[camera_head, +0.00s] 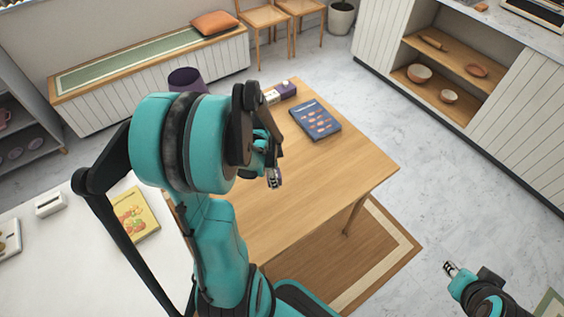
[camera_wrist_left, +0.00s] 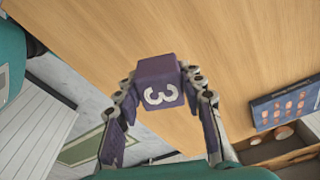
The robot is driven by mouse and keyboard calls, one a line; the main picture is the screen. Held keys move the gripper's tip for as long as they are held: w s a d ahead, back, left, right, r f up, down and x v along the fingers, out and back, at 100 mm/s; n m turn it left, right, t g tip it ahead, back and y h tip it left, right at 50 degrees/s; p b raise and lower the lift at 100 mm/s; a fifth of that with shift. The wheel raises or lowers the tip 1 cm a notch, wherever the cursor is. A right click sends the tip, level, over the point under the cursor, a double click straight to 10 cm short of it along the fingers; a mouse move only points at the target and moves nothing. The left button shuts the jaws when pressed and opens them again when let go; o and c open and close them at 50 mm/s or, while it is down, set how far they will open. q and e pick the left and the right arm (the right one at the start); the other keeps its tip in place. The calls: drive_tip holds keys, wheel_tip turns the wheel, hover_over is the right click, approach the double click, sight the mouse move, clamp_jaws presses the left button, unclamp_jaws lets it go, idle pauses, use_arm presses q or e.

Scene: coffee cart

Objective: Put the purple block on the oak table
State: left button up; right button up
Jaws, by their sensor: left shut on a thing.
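The purple block (camera_wrist_left: 158,82) shows a white number 3 and sits between the fingertips of my left gripper (camera_wrist_left: 160,80) in the left wrist view. My left gripper is shut on it. In the head view my left gripper (camera_head: 274,180) hangs over the oak table (camera_head: 330,185), and the block cannot be made out there. The wooden top of the oak table (camera_wrist_left: 235,45) lies behind the block in the wrist view; I cannot tell how big the gap is. My right gripper (camera_head: 451,268) is at the lower right, over the floor and apart from the table.
A blue book or box (camera_head: 316,121) lies on the table, with a small purple-and-white item (camera_head: 287,89) at its far edge. A white counter (camera_head: 85,255) with a yellow book (camera_head: 134,213) is at left. The table's right side is clear.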

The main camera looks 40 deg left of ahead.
use_arm(q)
drive_tip(key=b, duration=0.3)
hover_over(286, 176)
drive_tip(key=f, duration=0.5)
drive_tip(key=shift+s+a+f, duration=0.1)
drive_tip(key=shift+a+f, duration=0.1)
drive_tip(key=shift+f, duration=0.2)
wheel_tip(286, 176, down, 4)
drive_tip(key=shift+f+b, duration=0.1)
drive_tip(key=shift+b, duration=0.95)
drive_tip(key=o, duration=1.1)
